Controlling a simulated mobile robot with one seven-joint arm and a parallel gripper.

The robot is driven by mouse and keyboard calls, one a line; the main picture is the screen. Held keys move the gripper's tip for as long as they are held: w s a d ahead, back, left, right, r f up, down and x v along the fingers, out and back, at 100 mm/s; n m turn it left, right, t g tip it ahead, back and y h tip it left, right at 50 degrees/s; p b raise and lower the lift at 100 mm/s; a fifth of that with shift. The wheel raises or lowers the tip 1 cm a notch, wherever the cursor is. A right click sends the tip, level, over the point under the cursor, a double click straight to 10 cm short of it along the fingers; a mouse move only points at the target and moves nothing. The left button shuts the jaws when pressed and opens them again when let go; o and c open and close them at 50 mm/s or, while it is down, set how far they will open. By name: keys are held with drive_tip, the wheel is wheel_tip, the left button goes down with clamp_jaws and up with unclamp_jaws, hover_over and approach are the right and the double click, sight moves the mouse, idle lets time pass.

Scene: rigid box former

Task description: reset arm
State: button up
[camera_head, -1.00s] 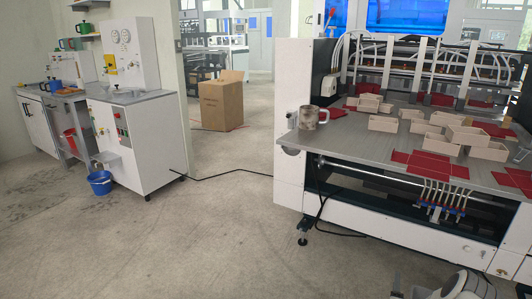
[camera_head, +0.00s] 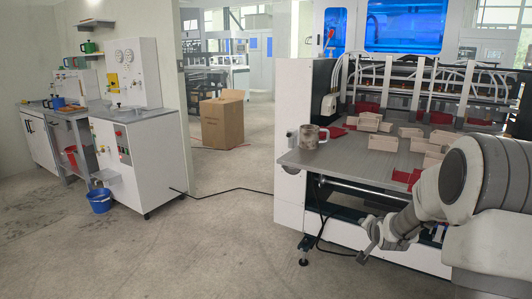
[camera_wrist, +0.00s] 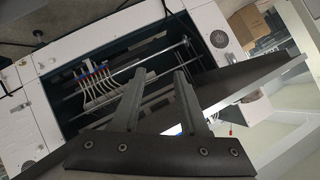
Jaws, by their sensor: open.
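My arm reaches in from the right in the head view, bent in front of the box former. My gripper (camera_head: 370,240) is at its end, low in front of the machine's front edge and below the table top. In the wrist view my gripper (camera_wrist: 168,85) shows two fingers apart with nothing between them. It is open and empty. The box former's grey table (camera_head: 345,160) lies above and behind the gripper, and part of it is hidden by my arm.
A metal mug (camera_head: 309,137) stands at the table's left corner. Small open boxes (camera_head: 373,124) and red blanks lie further right. A cardboard box (camera_head: 222,122) and a blue bucket (camera_head: 99,200) stand on the floor.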

drive_tip(key=s+a+r+n+g, duration=0.1)
drive_tip(key=s+a+r+n, duration=0.1)
drive_tip(key=s+a+r, duration=0.5)
drive_tip(key=s+a+r+n+g, duration=0.25)
drive_tip(key=s+r, duration=0.25)
drive_tip(key=s, duration=0.4)
drive_tip(key=s+a+r+n+g+y, duration=0.1)
drive_tip(key=s+a+n, duration=0.15)
drive_tip(key=s, duration=0.85)
drive_tip(key=s+a+n+g+y, duration=0.15)
drive_tip(key=s+a, duration=0.25)
drive_tip(key=s, duration=0.8)
wheel_tip(320, 180, up, 21)
drive_tip(key=p, duration=2.1)
drive_tip(key=shift+n, duration=0.45)
drive_tip(key=shift+s+d+h, duration=0.1)
drive_tip(key=shift+d+h, duration=0.05)
drive_tip(key=shift+h, duration=0.1)
